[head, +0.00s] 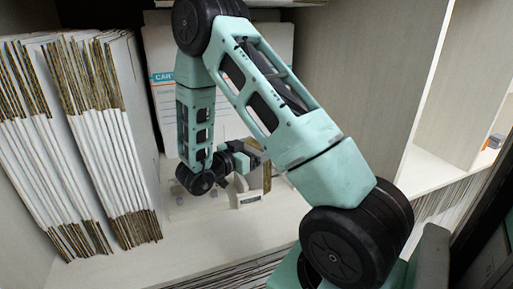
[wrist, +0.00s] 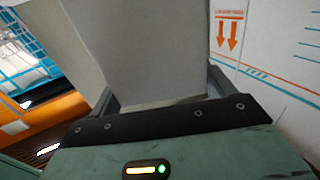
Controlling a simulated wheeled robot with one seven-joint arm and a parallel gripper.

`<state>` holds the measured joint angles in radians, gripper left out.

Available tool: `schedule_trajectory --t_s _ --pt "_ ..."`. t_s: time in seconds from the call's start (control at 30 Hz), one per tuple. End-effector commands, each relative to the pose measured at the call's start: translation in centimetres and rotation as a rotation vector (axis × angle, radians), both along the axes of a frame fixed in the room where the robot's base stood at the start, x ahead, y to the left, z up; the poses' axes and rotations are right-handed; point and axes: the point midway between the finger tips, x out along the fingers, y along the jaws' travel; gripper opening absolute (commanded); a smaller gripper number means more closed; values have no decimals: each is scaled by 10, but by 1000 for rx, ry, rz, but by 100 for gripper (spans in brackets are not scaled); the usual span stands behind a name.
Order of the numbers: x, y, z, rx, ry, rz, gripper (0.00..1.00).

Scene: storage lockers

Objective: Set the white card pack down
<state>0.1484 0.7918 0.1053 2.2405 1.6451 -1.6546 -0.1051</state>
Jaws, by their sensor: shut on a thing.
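In the head view my gripper (head: 252,172) is low inside the locker compartment, in front of a large carton.
Tall stacks of white-sided folded cardboard (head: 85,140) stand at the left. A white carton (head: 160,75) with a teal band stands at the back; orange arrows mark a carton face (wrist: 272,45) in the wrist view. A pale partition (head: 370,75) bounds the right. The shelf front is clear.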

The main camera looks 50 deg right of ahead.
Motion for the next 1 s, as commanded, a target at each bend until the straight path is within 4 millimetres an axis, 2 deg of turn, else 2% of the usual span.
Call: schedule_trajectory --t_s 0.37,0.4,0.47,0.77,1.0 --pt "0 0 -8 -1 -1 0 34" --pt "0 0 -7 -1 -1 0 87" --pt "0 0 -7 -1 -1 0 100" --pt "0 0 -5 0 -1 0 100" --pt "0 0 20 -1 -8 0 100"
